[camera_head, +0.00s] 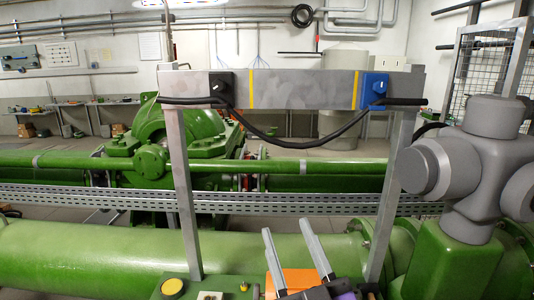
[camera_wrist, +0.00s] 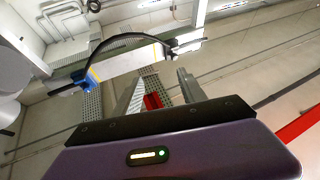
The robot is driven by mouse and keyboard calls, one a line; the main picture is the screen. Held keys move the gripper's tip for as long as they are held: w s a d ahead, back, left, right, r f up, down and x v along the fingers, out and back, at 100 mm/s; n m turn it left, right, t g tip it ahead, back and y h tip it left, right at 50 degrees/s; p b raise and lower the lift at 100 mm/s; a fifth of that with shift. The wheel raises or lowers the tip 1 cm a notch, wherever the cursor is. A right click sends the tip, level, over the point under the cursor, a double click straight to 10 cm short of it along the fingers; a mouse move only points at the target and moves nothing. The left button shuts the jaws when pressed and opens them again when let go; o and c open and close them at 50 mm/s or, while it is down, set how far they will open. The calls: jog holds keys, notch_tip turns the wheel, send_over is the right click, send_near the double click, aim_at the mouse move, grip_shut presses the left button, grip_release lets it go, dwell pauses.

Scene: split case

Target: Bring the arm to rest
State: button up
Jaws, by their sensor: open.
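My gripper (camera_head: 286,228) shows at the bottom middle of the head view, with two grey fingers apart and pointing up. In the wrist view, my gripper (camera_wrist: 160,76) is open, with nothing held between the fingers. A grey metal panel (camera_head: 300,90) on two posts stands beyond and above it in the head view. A black connector (camera_head: 221,88) sits at the panel's left and a blue connector (camera_head: 373,89) at its right. A black cable (camera_head: 290,141) sags between them. The wrist view also shows the panel (camera_wrist: 130,63), the blue connector (camera_wrist: 88,80) and the cable (camera_wrist: 105,45).
A large green pipe (camera_head: 80,255) crosses low in front, and a thinner green pipe (camera_head: 330,167) runs behind the posts. A perforated grey rail (camera_head: 90,199) lies between them. An orange block (camera_head: 296,278) and a yellow button (camera_head: 172,286) show low near my gripper.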

jog(key=s+d+f+m+g+h, duration=0.1)
jog(key=s+d+f+g+h, duration=0.1)
jog(key=s+d+f, duration=0.3)
jog(key=s+d+f+m+g+h+b, duration=0.1)
jog(key=s+d+f, duration=0.5)
jog(key=s+f, duration=0.6)
jog(key=s+d+f+m+g+h+b, duration=0.1)
jog(key=s+d+f+m+g+h, duration=0.2)
jog(key=s+f, duration=0.6)
jog(key=s+d+g+h, duration=0.1)
jog(key=s+d, duration=0.1)
jog(key=s, duration=0.8)
jog(key=shift+d, duration=0.2)
